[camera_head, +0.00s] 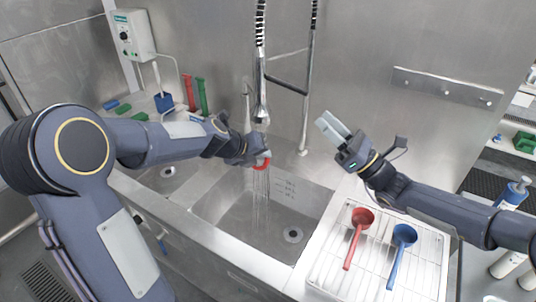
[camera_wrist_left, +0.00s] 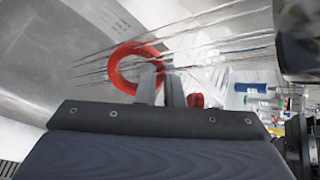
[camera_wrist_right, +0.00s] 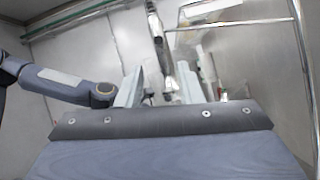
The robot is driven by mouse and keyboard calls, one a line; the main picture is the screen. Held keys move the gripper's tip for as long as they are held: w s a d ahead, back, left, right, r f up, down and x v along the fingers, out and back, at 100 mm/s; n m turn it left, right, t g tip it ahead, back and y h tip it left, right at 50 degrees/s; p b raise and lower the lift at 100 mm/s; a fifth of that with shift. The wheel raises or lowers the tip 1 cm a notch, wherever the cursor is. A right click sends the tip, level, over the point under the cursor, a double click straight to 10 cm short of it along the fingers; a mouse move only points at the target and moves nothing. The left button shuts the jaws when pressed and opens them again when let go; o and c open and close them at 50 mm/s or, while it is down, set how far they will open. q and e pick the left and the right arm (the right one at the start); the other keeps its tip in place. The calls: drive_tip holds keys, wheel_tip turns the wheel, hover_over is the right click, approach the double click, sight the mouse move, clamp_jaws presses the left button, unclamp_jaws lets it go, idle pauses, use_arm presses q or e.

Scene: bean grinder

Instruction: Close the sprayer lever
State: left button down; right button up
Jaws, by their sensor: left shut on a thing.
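The metal sprayer (camera_head: 262,112) hangs over the sink, with water streaming down from it; its lever is too small to make out. The sprayer's dark metal end also shows in the left wrist view (camera_wrist_left: 300,40), with water streaks running from it. My left gripper (camera_head: 262,158) is below the sprayer, shut on a red ring-shaped thing (camera_wrist_left: 122,82), which is in the water. My right gripper (camera_head: 333,128) is raised to the right of the sprayer, apart from it, open and empty. In the right wrist view its fingers (camera_wrist_right: 160,90) stand apart, with the sprayer hose beyond.
A metal sink (camera_head: 235,222) lies below. A wire rack (camera_head: 330,262) at the right holds a red scoop (camera_head: 361,218) and a blue scoop (camera_head: 403,236).

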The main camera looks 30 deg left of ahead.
sight(287, 85)
drive_tip(key=shift+c, duration=1.2)
drive_tip(key=shift+s+r+m+t+h, duration=0.2)
drive_tip(key=shift+s+m+t+h, duration=0.15)
drive_tip(key=shift+m, duration=0.55)
drive_tip(key=shift+c, duration=1.3)
drive_tip(key=s+m, duration=0.2)
drive_tip(key=s+m+t+h, duration=0.1)
drive_tip(key=m, duration=0.2)
drive_tip(key=s+m+h, duration=0.1)
drive_tip(key=s+m, duration=0.1)
drive_tip(key=shift+s+d+f+m+t+h, duration=0.25)
drive_tip(key=shift+s+d+f+m, duration=0.05)
drive_tip(key=shift+m, duration=0.1)
clamp_jaws()
drive_tip(key=w+a+r+m, duration=0.1)
drive_tip(key=w+a+r, duration=0.3)
drive_tip(key=a, duration=0.4)
drive_tip(key=shift+w+a+r+h, duration=0.25)
drive_tip(key=shift+w+a+h, duration=0.1)
drive_tip(key=shift+w, duration=0.45)
